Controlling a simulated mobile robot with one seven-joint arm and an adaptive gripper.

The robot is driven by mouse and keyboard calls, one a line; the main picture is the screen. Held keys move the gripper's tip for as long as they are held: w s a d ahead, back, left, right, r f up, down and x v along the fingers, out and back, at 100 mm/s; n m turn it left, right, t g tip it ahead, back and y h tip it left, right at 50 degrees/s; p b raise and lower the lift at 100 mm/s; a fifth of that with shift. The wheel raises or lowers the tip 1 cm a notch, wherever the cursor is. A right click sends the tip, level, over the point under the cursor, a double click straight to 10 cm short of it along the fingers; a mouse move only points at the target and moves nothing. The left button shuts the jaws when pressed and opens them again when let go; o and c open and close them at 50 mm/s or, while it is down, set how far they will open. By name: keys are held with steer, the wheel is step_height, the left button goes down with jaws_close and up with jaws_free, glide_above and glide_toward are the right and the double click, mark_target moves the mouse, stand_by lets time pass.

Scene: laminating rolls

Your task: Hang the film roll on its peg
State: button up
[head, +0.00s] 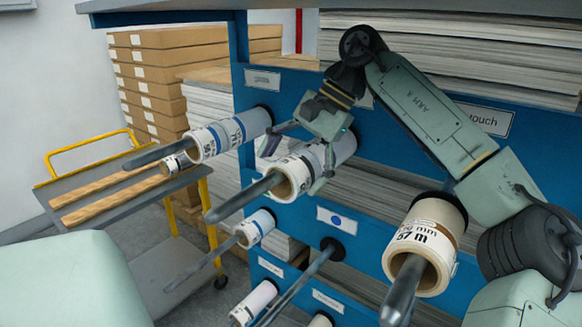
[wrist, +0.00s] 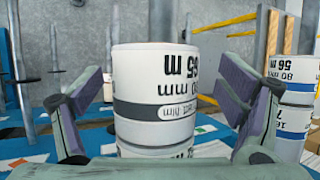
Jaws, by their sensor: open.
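A white film roll (head: 296,177) with a dark print and a grey-blue band sits on a grey peg (head: 240,196) on the blue rack, in the upper middle of the head view. My gripper (head: 298,163) is open, with one finger on each side of this roll. In the wrist view the roll (wrist: 155,95) stands between the two purple-padded fingers (wrist: 160,110), its print upside down. No clear grip on it shows. The peg (wrist: 161,20) runs out of its end. An empty peg (head: 298,280) is lower down, below a label with a blue dot (head: 336,219).
Other rolls hang on pegs: upper left (head: 228,136), lower left (head: 255,229), bottom (head: 254,300) and a large one at right (head: 425,240). Pegs stick out toward me. A yellow-handled cart (head: 110,205) and stacked boxes (head: 150,90) are at left. A shelf edge (head: 330,14) runs above.

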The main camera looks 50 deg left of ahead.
mark_target(298, 159)
steer(key=shift+w+d+r, duration=0.1)
steer(key=shift+w+r, duration=0.1)
steer(key=shift+r, duration=0.15)
steer(key=v, duration=0.2)
steer(key=shift+w+d+r, duration=0.15)
steer(key=shift+w, duration=0.1)
steer(key=w+d, duration=0.5)
steer(key=w, duration=0.5)
steer(key=shift+d, duration=0.4)
